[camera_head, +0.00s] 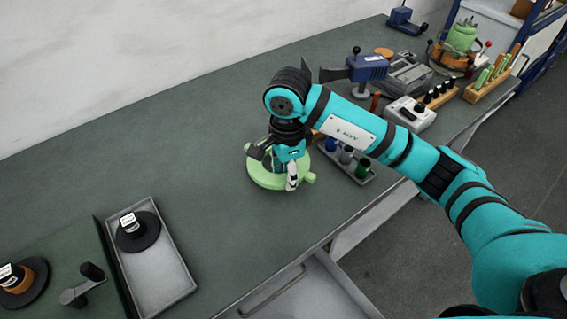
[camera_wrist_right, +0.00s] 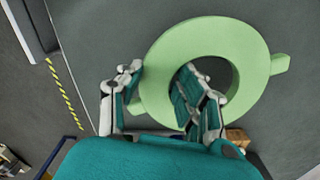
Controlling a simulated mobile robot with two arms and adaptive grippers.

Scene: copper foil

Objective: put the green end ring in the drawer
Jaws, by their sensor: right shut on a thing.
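The green end ring (camera_head: 262,179) is a flat, light green ring with small tabs on its rim, over the middle of the dark bench. In the right wrist view the ring (camera_wrist_right: 258,60) fills the upper middle. My right gripper (camera_head: 281,168) is shut on its rim. In the wrist view one finger of the gripper (camera_wrist_right: 160,100) is in the ring's hole and the other is outside the rim. I cannot tell whether the ring touches the bench. A pale grey drawer (camera_head: 318,292) shows below the bench's front edge, cut off by the frame. My left gripper is out of view.
A grey tray (camera_head: 164,285) with a black spool (camera_head: 138,231) lies at left, beside a green mat. A small tray with coloured cylinders (camera_head: 346,155) stands just right of the ring. Tools and devices crowd the bench's far right.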

